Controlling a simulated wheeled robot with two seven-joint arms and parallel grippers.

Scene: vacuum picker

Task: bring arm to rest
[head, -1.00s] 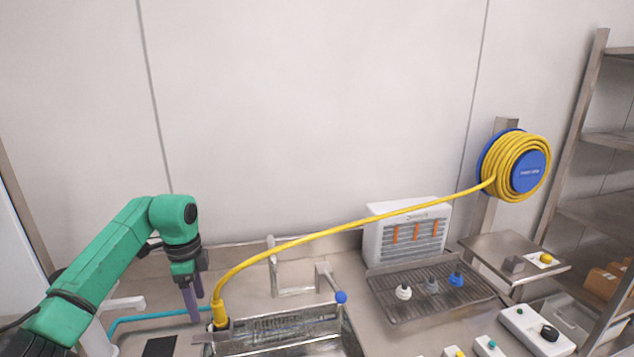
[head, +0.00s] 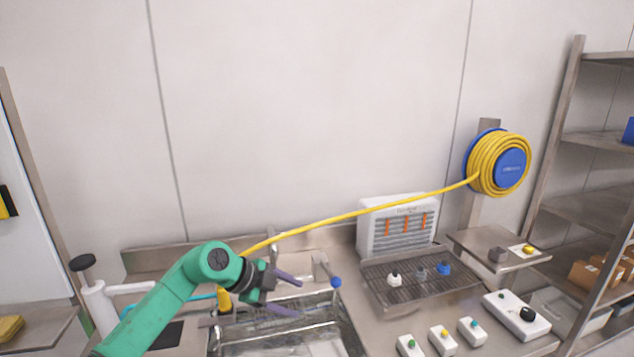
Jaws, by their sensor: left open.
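My left arm is green and comes in from the lower left in the head view. Its left gripper (head: 299,295) has two purple fingers that point right and stand apart. It is empty, over the left back part of the metal sink (head: 300,340). The yellow hose (head: 370,211) runs from the blue reel (head: 511,167) on the post to a yellow end fitting (head: 224,299) beside the sink. My arm partly hides the hose near that fitting. My right gripper does not show.
A white heater-like box (head: 397,228) and a wire rack (head: 420,284) with small picker cups are to the right. Several button boxes and a white control box (head: 516,315) line the front right. The wall above is clear.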

